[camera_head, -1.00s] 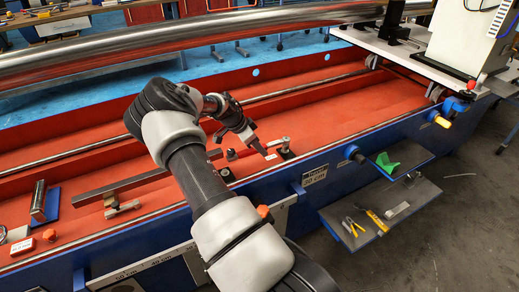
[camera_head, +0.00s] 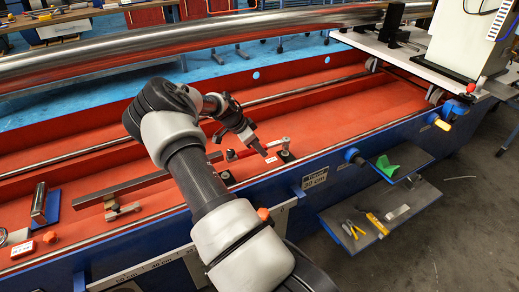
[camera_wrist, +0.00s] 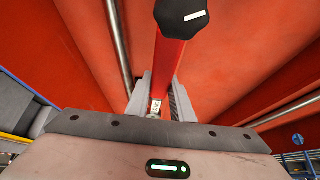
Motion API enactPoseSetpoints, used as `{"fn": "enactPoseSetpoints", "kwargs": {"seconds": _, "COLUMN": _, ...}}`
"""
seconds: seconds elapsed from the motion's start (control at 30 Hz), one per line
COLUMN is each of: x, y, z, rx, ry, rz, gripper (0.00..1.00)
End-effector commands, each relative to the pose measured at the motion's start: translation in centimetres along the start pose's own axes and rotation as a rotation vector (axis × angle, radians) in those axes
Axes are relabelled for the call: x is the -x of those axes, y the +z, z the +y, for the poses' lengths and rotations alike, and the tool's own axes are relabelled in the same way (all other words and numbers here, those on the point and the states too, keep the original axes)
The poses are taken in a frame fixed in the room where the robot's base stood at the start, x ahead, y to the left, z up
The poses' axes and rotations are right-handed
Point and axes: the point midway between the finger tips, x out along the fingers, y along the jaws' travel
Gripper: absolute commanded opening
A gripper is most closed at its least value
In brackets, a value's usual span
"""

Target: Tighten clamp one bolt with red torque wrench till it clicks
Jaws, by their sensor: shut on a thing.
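My gripper (camera_head: 264,154) is low over the red bed of the machine, beside a small clamp on a dark base (camera_head: 286,156) near the front rail. In the wrist view my gripper (camera_wrist: 160,98) is shut on a red bar, the red torque wrench (camera_wrist: 171,62), which has a black knob (camera_wrist: 182,14) with a white mark at the top of the picture. A small white label shows on the bar between the fingers. Another small clamp-like piece (camera_head: 122,211) stands further left. The clamp's bolt and the wrench's working end are not clear.
A long grey bar (camera_head: 120,188) lies along the bed to the left. A shiny tube (camera_head: 200,38) spans the back. A blue front wall and lower shelf (camera_head: 418,196) with hand tools are at the right.

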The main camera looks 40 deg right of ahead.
Motion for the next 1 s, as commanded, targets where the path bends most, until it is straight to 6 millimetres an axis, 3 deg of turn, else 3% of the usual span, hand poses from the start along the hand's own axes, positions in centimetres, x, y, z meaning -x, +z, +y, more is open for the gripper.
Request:
{"fn": "enactPoseSetpoints", "kwargs": {"seconds": 0.27, "x": 0.7, "y": -0.5, "z": -0.1, "rx": -0.001, "ry": -0.002, "rz": 0.001, "gripper": 0.0}}
{"fn": "enactPoseSetpoints", "kwargs": {"seconds": 0.7, "x": 4.2, "y": -2.5, "z": -0.1, "rx": -0.001, "ry": -0.002, "rz": 0.001, "gripper": 0.0}}
{"fn": "enactPoseSetpoints", "kwargs": {"seconds": 1.0, "x": 4.3, "y": -2.6, "z": -0.1, "rx": 0.0, "ry": -0.001, "rz": 0.001, "gripper": 0.0}}
